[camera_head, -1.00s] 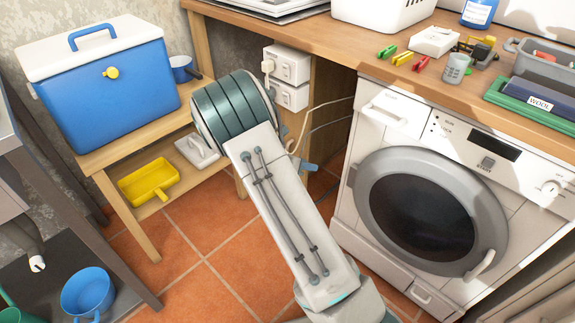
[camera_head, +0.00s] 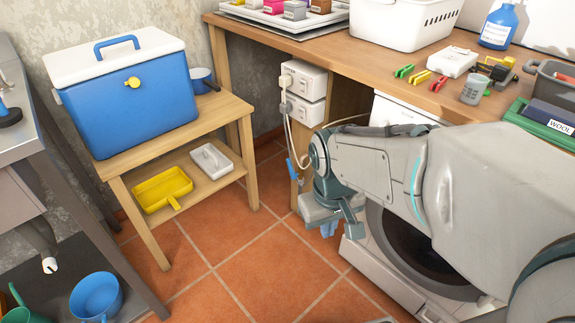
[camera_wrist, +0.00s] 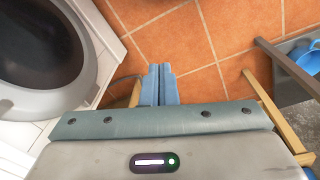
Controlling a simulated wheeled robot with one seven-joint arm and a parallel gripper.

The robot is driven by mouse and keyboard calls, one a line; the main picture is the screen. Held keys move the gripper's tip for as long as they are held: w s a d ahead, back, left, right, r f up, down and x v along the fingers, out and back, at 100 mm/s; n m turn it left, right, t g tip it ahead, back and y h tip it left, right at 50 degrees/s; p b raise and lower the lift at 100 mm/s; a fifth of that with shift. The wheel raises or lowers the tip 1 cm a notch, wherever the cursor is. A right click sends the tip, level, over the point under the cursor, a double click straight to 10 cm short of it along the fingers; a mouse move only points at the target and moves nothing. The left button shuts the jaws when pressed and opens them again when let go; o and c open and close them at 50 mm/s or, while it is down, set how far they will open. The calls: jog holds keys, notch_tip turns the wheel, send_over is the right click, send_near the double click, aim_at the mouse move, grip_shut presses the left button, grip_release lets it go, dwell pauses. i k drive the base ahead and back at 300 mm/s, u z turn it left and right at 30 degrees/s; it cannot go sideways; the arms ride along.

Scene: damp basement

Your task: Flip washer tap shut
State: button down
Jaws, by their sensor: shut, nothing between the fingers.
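A small blue lever-like piece (camera_head: 292,173), which looks like the tap handle, shows low beside the desk's side panel, under the sockets and left of my gripper. It appears slanted; the tap body is hard to make out. My gripper (camera_head: 330,230) points down in front of the washer's left side, to the right of and below the blue piece, apart from it in the picture. Its blue fingers (camera_wrist: 158,85) are together and empty in the wrist view. The white washer (camera_head: 365,255) is partly covered by my arm; its round door (camera_wrist: 38,55) is in the wrist view.
White sockets (camera_head: 303,82) with a plug and pale cord sit above the blue piece. The wooden desk (camera_head: 370,50) overhangs the area. A low wooden stand (camera_head: 222,122) with a blue cooler (camera_head: 130,105) is at left. Tiled floor (camera_head: 250,260) between is clear.

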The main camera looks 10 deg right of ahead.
aim_at(292, 174)
jog(key=u, duration=0.05)
jog(key=k, duration=0.65)
jog(key=u, duration=0.75)
jog(key=i, duration=1.15)
jog(key=z, duration=0.4)
jog(key=i, duration=0.55)
jog(key=z, duration=0.65)
